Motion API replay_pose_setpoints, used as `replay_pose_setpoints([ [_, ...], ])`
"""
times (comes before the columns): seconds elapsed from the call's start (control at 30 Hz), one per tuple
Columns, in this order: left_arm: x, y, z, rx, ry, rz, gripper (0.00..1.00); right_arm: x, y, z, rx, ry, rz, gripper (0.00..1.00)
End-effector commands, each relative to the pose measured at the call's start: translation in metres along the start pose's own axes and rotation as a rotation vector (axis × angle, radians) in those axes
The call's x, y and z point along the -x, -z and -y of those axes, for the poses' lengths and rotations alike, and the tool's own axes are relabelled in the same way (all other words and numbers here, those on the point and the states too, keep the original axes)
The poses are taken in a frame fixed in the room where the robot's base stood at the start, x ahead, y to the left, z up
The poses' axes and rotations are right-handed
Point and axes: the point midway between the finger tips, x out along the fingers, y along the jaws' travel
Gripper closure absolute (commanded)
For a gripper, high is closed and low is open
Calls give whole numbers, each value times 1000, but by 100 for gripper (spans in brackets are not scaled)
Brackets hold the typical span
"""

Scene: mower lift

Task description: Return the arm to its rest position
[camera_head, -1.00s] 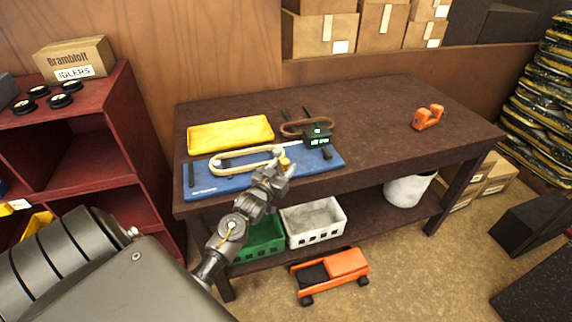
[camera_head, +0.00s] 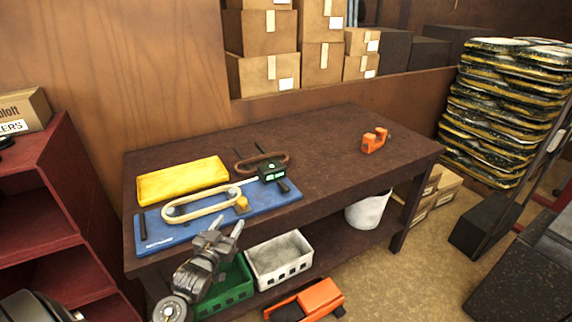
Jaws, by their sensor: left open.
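My left gripper (camera_head: 224,234) is open and empty, in front of the near edge of the dark workbench (camera_head: 322,150). Its two fingers point up toward the blue mat (camera_head: 168,234) on the bench. A cream belt loop (camera_head: 188,217) lies on the mat, with a small yellow block (camera_head: 242,205) at its right end. The gripper appears apart from the mat and the belt. My left arm comes up from the lower left. My right gripper is not in view.
A yellow tray (camera_head: 183,182), a dark device with a green display (camera_head: 271,171) and an orange tool (camera_head: 374,140) are on the bench. Green (camera_head: 227,287) and white (camera_head: 280,262) baskets and a white bucket (camera_head: 367,211) sit below. A red shelf (camera_head: 40,200) stands left.

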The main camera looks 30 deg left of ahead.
Motion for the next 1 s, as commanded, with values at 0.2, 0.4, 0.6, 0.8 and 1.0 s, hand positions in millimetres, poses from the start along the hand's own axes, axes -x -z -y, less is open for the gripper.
replay_pose_setpoints([
  [0.2,5,-6,-5,-5,-5,36,50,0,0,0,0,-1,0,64],
  [0.4,57,-58,-47,-58,-50,362,50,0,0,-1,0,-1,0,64],
  [0.6,142,-102,-87,-131,-125,736,50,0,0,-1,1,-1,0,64],
  [0.8,209,-117,-107,-184,-189,976,50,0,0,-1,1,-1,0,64],
  [1.0,267,-120,-120,-228,-251,1168,50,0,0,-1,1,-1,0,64],
])
